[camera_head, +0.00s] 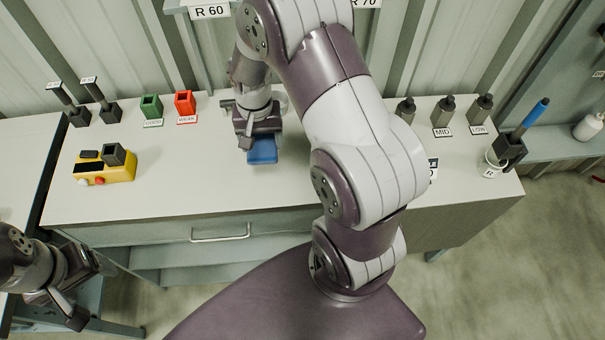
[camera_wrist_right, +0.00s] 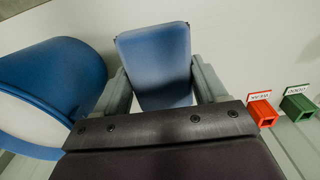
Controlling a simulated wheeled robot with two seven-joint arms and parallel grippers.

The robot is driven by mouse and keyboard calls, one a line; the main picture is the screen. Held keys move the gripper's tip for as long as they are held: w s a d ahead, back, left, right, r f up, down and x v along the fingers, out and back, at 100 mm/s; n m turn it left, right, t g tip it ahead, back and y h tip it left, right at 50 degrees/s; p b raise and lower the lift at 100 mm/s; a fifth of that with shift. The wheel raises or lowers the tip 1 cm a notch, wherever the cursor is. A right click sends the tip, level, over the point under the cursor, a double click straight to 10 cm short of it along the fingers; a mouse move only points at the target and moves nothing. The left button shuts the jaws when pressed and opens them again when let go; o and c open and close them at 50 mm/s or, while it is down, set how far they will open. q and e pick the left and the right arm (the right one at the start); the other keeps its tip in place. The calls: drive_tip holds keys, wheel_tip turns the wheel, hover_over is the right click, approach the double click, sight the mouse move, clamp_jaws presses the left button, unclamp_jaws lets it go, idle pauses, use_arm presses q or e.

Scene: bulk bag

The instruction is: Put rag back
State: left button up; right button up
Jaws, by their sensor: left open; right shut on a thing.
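The blue rag (camera_head: 262,152) looks like a flat folded pad over the middle of the bench. My right gripper (camera_head: 260,136) is shut on it. In the right wrist view the rag (camera_wrist_right: 155,62) sits between the two fingers and sticks out past them. I cannot tell whether it touches the bench top. My left gripper (camera_head: 75,300) is open and empty at the lower left, in front of the bench and away from the rag. My right arm hides part of the bench.
A blue cylinder with a pale end (camera_wrist_right: 55,85) is close beside the right gripper. A green holder (camera_head: 151,107) and a red holder (camera_head: 185,103) stand left of it. A yellow box (camera_head: 105,168) is further left. A cup (camera_head: 490,166) stands at the right. The bench front (camera_head: 200,195) is clear.

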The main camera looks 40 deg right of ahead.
sight(270, 172)
drive_tip(key=shift+s+d+f+p, duration=0.15)
drive_tip(key=shift+s+f, duration=0.2)
drive_tip(key=shift+f, duration=0.25)
drive_tip(key=shift+s+d+f+p, duration=0.15)
drive_tip(key=shift+s+f, duration=0.15)
drive_tip(key=shift+f, duration=0.3)
drive_tip(key=f, duration=0.3)
drive_tip(key=f+p, duration=0.1)
drive_tip(key=f, duration=0.3)
drive_tip(key=shift+w+a+f, duration=0.1)
drive_tip(key=shift+w+f, duration=0.1)
drive_tip(key=shift+f, duration=0.35)
drive_tip(key=o, duration=1)
drive_tip(key=shift+r, duration=0.1)
